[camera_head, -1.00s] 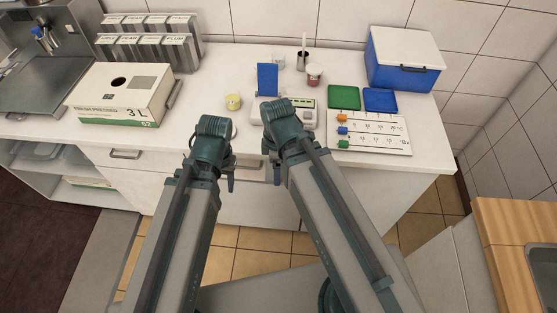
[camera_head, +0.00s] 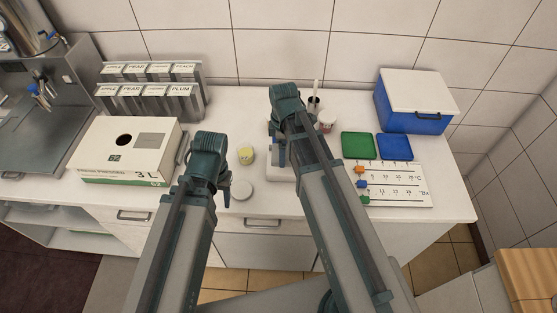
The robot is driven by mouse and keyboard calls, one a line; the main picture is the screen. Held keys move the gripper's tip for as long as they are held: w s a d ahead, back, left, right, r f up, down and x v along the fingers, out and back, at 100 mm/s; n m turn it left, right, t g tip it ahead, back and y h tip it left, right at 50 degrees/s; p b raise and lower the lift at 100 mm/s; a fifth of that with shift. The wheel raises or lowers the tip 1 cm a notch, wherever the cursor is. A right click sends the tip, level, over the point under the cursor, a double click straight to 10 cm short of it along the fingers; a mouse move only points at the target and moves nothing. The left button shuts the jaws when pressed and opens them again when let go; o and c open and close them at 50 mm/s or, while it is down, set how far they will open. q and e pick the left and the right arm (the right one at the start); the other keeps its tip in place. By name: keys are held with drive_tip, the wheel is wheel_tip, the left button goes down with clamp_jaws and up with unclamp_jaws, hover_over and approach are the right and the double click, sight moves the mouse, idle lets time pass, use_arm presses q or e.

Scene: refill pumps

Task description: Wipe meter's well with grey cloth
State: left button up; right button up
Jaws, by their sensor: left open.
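The white meter (camera_head: 282,172) stands on the counter, mostly hidden behind my right arm, and its well cannot be seen. My left gripper (camera_head: 226,191) points down over the front of the counter, open, to the left of the meter. My right wrist reaches over the meter toward the back of the counter. Its fingers are hidden or too unclear to tell their state. A pale round flat thing (camera_head: 242,190) lies just right of my left gripper. I cannot make out a grey cloth.
Green (camera_head: 358,146) and blue (camera_head: 395,147) mats, a scale board (camera_head: 405,187) and a blue box (camera_head: 412,108) are right. A juice carton (camera_head: 121,157) is left.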

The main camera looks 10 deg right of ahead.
drive_tip(key=shift+w+d+r, duration=0.1)
drive_tip(key=shift+w+r, duration=0.05)
drive_tip(key=shift+w, duration=0.3)
drive_tip(key=shift+w+d+r, duration=0.1)
drive_tip(key=shift+w, duration=0.35)
use_arm(q)
drive_tip(key=shift+w+a+r, duration=0.15)
drive_tip(key=shift+w+r, duration=0.1)
drive_tip(key=shift+w, duration=0.25)
wheel_tip(320, 180, down, 6)
drive_tip(key=b, duration=0.6)
use_arm(e)
wheel_tip(320, 180, down, 6)
drive_tip(key=shift+f, duration=0.15)
use_arm(q)
drive_tip(key=shift+f+b, duration=0.45)
use_arm(e)
drive_tip(key=shift+f, duration=0.35)
drive_tip(key=shift+s+a, duration=0.1)
drive_tip(key=shift+s, duration=0.15)
drive_tip(key=shift+s+a, duration=0.1)
drive_tip(key=shift+s, duration=0.25)
drive_tip(key=shift+w, duration=0.15)
